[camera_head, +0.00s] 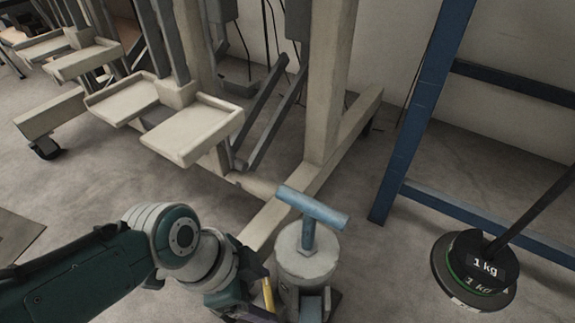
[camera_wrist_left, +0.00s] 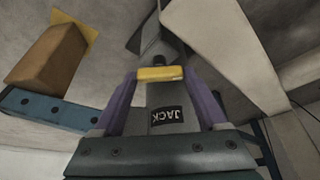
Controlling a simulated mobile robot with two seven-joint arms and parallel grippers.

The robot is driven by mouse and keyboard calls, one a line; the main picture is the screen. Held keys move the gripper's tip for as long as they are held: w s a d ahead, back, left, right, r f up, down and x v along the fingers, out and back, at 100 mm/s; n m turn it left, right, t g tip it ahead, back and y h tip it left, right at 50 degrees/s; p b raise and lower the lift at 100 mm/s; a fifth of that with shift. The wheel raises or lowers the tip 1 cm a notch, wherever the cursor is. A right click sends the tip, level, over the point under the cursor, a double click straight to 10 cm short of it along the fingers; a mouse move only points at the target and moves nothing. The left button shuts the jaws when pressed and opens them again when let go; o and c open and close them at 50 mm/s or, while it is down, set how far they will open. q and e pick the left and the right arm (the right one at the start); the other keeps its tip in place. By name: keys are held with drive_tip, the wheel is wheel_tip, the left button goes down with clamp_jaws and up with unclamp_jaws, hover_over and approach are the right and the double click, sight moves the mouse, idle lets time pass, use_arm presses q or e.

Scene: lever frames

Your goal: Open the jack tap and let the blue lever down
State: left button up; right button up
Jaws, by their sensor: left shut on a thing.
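The jack (camera_head: 306,262) is a pale cylinder with a blue T-shaped top (camera_head: 312,208), standing upright on the floor. In the left wrist view the grey jack body carries a JACK label (camera_wrist_left: 169,119). The jack tap is a small yellow bar (camera_wrist_left: 165,73), also showing in the head view (camera_head: 268,294). My left gripper (camera_head: 255,302) has its purple fingers (camera_wrist_left: 165,84) shut on the tap, one at each end. I cannot pick out the blue lever for certain; nothing rests on the jack's T-top. My right gripper is not in view.
A blue frame (camera_head: 420,115) stands at right. Round 1 kg weights (camera_head: 474,270) hang on a dark rod beside it. A cream frame (camera_head: 326,90) with tray-like plates (camera_head: 192,128) stands behind the jack. The left wrist view shows a brown block (camera_wrist_left: 48,55).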

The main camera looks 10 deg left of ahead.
use_arm(q)
drive_tip(key=n+p, duration=0.1)
drive_tip(key=n+t+y+p, duration=0.1)
drive_tip(key=n, duration=0.1)
drive_tip(key=shift+s+d+r+n, duration=0.15)
drive_tip(key=shift+s+n, duration=0.05)
drive_tip(key=shift+n, duration=0.1)
drive_tip(key=shift+d+n+t+y+p, duration=0.1)
drive_tip(key=shift+n+t+y+p, duration=0.45)
drive_tip(key=shift+n, duration=1.35)
drive_tip(key=o, duration=1.3)
drive_tip(key=p+v, duration=0.9)
drive_tip(key=p, duration=0.1)
drive_tip(key=shift+s+r+p, duration=0.2)
drive_tip(key=shift+r+p, duration=0.1)
